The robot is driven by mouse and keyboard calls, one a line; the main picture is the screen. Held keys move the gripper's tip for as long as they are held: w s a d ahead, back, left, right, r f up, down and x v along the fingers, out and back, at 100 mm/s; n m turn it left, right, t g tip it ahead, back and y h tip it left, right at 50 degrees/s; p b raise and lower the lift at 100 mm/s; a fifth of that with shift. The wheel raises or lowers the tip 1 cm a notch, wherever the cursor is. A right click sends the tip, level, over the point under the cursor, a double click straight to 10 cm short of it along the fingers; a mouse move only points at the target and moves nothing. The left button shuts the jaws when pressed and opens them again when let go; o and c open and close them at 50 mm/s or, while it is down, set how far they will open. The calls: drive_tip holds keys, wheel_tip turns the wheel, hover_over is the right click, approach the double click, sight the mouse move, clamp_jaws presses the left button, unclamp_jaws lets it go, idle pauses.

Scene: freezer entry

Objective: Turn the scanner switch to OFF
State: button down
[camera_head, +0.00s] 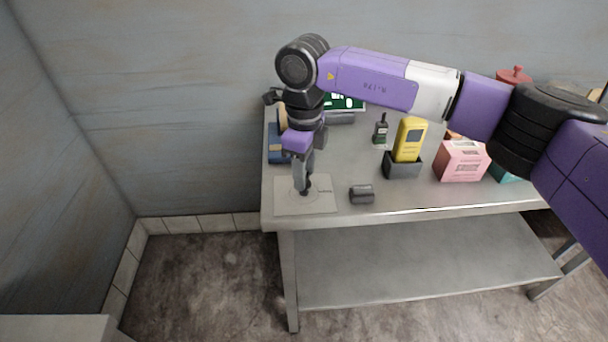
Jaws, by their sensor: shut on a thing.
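A pale flat plate (290,207) lies at the front left corner of the metal table, with small unreadable lettering near its right side. My gripper (304,191) points down over the middle of this plate. Its fingers are shut on a small dark knob there, which looks like the scanner switch; the fingers mostly hide it. I cannot read which way the switch is set. A yellow handheld scanner (409,140) stands upright in a dark grey holder (402,166) to the right.
A dark small cylinder (362,194) lies just right of the plate. A black handheld device (381,130), a pink box (462,162) and a red-lidded thing (514,75) stand further back or right. A dark blue object (277,143) is behind my gripper. The lower shelf (420,260) is empty.

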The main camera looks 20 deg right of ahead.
drive_tip(key=n+b, duration=0.1)
drive_tip(key=n, duration=0.4)
drive_tip(key=shift+w+r, duration=0.1)
idle(0.7)
drive_tip(key=c, duration=0.9)
unclamp_jaws()
wheel_tip(320, 180, up, 8)
drive_tip(key=shift+f+b, duration=0.1)
drive_tip(key=shift+b, duration=0.3)
